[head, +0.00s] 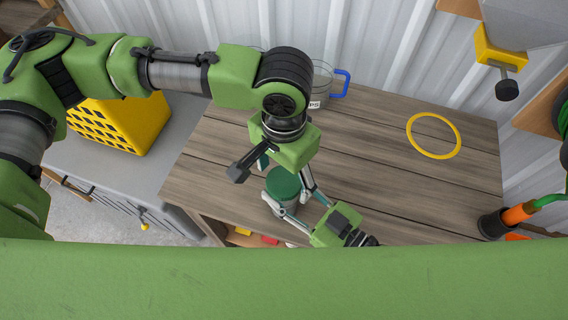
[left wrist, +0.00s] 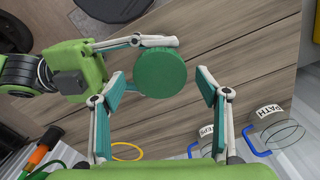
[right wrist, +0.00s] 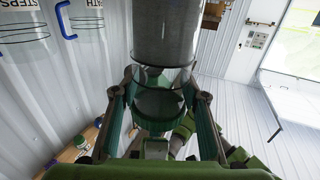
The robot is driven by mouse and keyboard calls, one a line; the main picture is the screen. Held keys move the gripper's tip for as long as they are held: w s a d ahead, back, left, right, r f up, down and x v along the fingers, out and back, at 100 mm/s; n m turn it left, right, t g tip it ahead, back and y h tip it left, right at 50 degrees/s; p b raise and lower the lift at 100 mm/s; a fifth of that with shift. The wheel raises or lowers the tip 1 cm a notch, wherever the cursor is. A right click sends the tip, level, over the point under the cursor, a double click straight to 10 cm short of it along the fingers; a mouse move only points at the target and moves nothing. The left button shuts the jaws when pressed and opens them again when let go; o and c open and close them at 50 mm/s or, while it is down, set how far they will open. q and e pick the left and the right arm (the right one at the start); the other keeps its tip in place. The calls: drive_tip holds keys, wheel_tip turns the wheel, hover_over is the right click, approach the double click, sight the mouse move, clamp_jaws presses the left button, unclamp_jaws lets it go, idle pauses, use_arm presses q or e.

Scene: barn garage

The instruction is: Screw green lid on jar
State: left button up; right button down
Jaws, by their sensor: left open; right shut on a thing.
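The round green lid (head: 283,184) sits on top of the glass jar (head: 275,206) near the table's front edge. I cannot tell how tightly it is seated. My left gripper (head: 287,172) points down over the lid. In the left wrist view its open fingers (left wrist: 162,105) stand apart on either side of the lid (left wrist: 162,70), with gaps showing. My right gripper (head: 300,204) reaches in from the front right and is shut on the jar below the lid. It also shows in the left wrist view beside the lid. In the right wrist view clear glass (right wrist: 163,80) lies between its fingers.
A glass mug with a blue handle (head: 341,84) stands at the back of the wooden table (head: 385,165). A yellow ring (head: 433,135) lies at right. A yellow crate (head: 125,122) stands on the grey cabinet at left. An orange-and-black tool (head: 505,218) is at the right edge. The table's right middle is clear.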

use_arm(q)
drive_tip(key=shift+f, duration=0.3)
drive_tip(key=c, duration=1.2)
drive_tip(key=m, duration=0.5)
drive_tip(key=shift+m, duration=0.4)
drive_tip(key=shift+c, duration=0.2)
drive_tip(key=m, duration=0.3)
drive_tip(key=shift+m, duration=0.4)
drive_tip(key=m, duration=0.8)
drive_tip(key=o, duration=1.2)
